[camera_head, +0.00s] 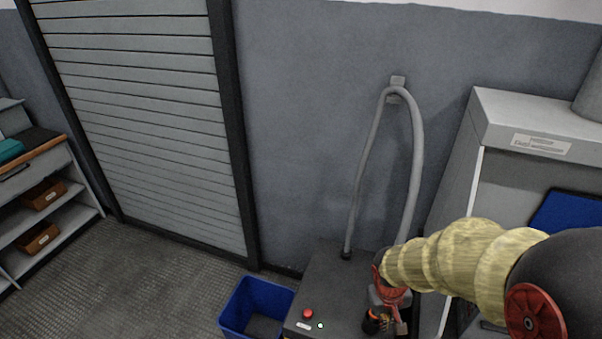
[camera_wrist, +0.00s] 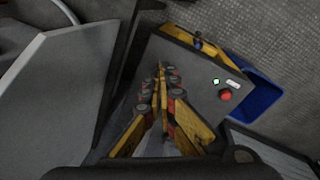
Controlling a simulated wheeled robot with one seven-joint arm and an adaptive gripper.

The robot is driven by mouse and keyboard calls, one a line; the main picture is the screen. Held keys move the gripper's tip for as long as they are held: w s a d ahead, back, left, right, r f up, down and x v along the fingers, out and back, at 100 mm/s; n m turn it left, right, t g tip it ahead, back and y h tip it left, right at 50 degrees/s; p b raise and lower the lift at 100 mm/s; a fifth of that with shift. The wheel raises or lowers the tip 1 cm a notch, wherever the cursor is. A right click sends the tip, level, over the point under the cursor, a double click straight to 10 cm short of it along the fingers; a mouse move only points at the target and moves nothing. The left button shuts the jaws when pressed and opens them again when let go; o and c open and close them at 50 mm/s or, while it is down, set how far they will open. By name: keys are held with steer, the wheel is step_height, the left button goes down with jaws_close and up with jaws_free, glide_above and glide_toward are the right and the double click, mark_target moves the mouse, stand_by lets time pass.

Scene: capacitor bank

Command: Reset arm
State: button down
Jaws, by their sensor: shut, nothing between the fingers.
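My arm, in a pale yellow ribbed sleeve (camera_head: 465,256), reaches in from the right in the head view. My gripper (camera_head: 374,323) is at its end, low in the picture, in front of a grey cabinet (camera_head: 330,272). In the wrist view my gripper (camera_wrist: 160,70) shows yellow, red and black fingers that meet at the tips. It is shut with nothing between the fingers. The cabinet top (camera_wrist: 190,75) lies beyond the fingertips; I cannot tell how far apart they are.
The cabinet has a red button (camera_head: 308,313) and a green light (camera_head: 320,325). A blue bin (camera_head: 234,306) stands left of it. A grey hose (camera_head: 417,150) hangs on the wall behind. A large grey housing (camera_head: 535,120) is at right. Shelves (camera_head: 50,215) stand far left; the floor (camera_head: 130,285) between is clear.

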steer(key=s+a+r+t, duration=0.1)
steer(key=s+r, duration=0.3)
steer(key=r, duration=0.4)
steer(key=s+a+r+m+t+y, duration=0.1)
steer(key=s+r+t, duration=0.1)
steer(key=r, duration=0.7)
steer(key=s+a+r+t, duration=0.1)
steer(key=s+r, duration=0.4)
steer(key=r, duration=0.3)
steer(key=shift+s+a+r+t+y, duration=0.15)
steer(key=shift+s+r+t+y, duration=0.15)
steer(key=shift+s+t, duration=0.1)
